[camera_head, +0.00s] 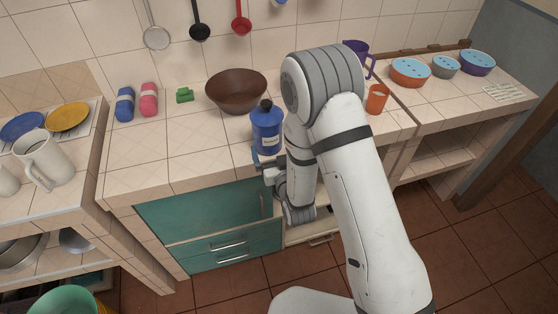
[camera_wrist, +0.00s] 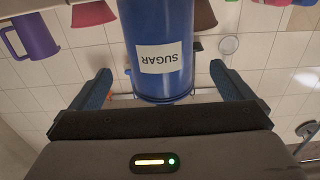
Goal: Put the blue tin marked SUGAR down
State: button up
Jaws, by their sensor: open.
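The blue tin marked SUGAR (camera_head: 267,131) stands upright near the front edge of the tiled counter (camera_head: 200,158), and appears to rest on it. Its dark cap points up. In the wrist view the tin (camera_wrist: 157,25) fills the upper middle, with its white label upside down. My gripper (camera_head: 268,166) is at the tin's lower front, partly hidden by my arm. In the wrist view the fingers of my gripper (camera_wrist: 160,72) are spread, one on each side of the tin's lower end, with visible gaps. Exact contact under the tin is hard to see.
A brown bowl (camera_head: 236,88) stands behind the tin. An orange cup (camera_head: 377,98) and a purple mug (camera_head: 358,56) are to the right, beyond my arm. Blue and pink rolled items (camera_head: 148,98) lie at the left.

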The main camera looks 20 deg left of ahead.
jog(key=v, duration=0.3)
jog(key=shift+s+d+b, duration=0.1)
jog(key=shift+s+b, duration=0.1)
jog(key=shift+b, duration=0.15)
jog(key=shift+r, duration=0.1)
